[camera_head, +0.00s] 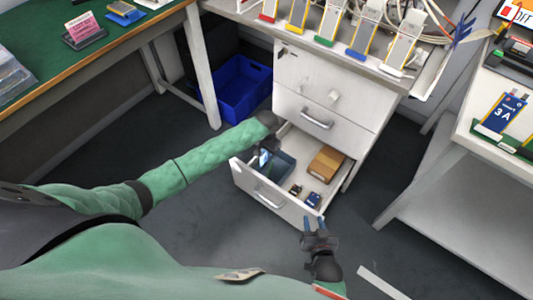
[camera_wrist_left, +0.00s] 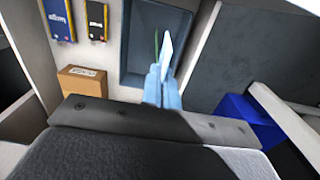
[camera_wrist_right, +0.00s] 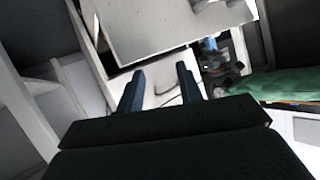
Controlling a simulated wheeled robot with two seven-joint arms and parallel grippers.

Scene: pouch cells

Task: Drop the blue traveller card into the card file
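The open drawer holds a grey-blue bin (camera_head: 284,166), which looks like the card file. It also shows in the left wrist view (camera_wrist_left: 198,58). My left gripper (camera_head: 265,156) is over the bin. Its fingers (camera_wrist_left: 158,88) are close together on a thin, pale blue-white card (camera_wrist_left: 167,48), seen nearly edge-on. This appears to be the blue traveller card; its print is not readable. A thin green line shows beside it. I cannot tell how far the card is inside the bin. My right gripper (camera_head: 314,222) is open and empty in front of the drawer; its fingers (camera_wrist_right: 158,85) stand apart.
A brown box (camera_head: 326,163) and small dark packs (camera_head: 313,199) share the drawer. A blue crate (camera_head: 240,92) stands on the floor behind. A bench with coloured card stands (camera_head: 327,25) is above, and a blue "3 A" pouch (camera_head: 503,113) stands at right.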

